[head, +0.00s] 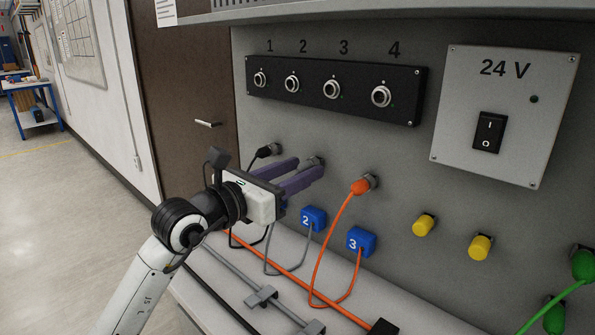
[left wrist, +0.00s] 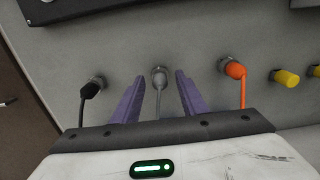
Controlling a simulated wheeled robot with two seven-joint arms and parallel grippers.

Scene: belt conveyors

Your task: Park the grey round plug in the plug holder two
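The grey round plug (left wrist: 159,76) sits in a socket on the grey panel, its grey cable hanging down. My left gripper (left wrist: 158,88) is open around it in the left wrist view, with a purple finger on each side and a visible gap to each. In the head view the left gripper (head: 300,172) reaches to the panel and mostly hides the plug. My right gripper is not in view.
A black plug (left wrist: 91,88) is left of the grey one and an orange plug (left wrist: 234,70) is right of it, both close to the fingers. Numbered sockets (head: 335,90) are above; yellow caps (head: 424,225) are at right.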

